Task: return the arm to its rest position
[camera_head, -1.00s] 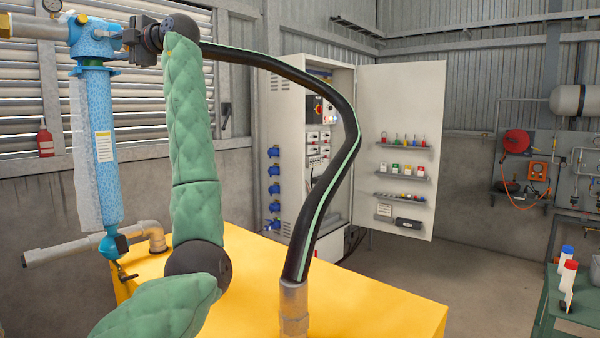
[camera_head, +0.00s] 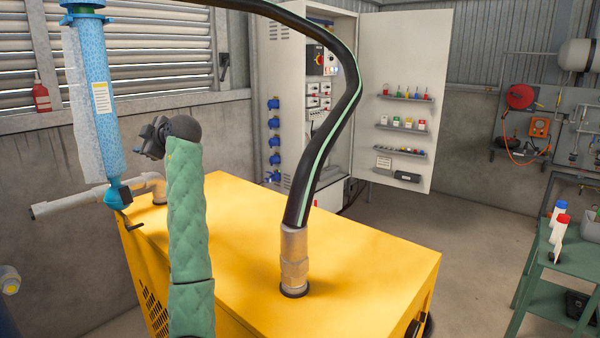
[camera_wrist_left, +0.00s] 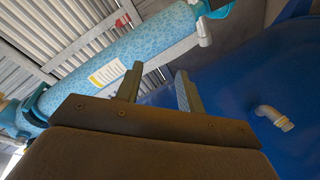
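My left arm, in a green quilted sleeve, rises from the bottom of the head view. Its gripper (camera_head: 150,138) is small and dark there, just right of the blue filter column and apart from it. In the left wrist view the two fingers of the left gripper (camera_wrist_left: 159,69) stand apart with nothing between them. The speckled blue column (camera_head: 97,95) is upright, with a white label and a clear wrap on its left side. It also crosses the left wrist view behind the fingers (camera_wrist_left: 130,50). My right gripper is not in view.
A yellow machine housing (camera_head: 370,255) lies below and right of my arm, with a thick black hose (camera_head: 335,140) rising from its top. A grey pipe (camera_head: 75,202) runs at the column's foot. A large blue surface (camera_wrist_left: 230,90) fills the wrist view's right. An open cabinet (camera_head: 400,50) stands behind.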

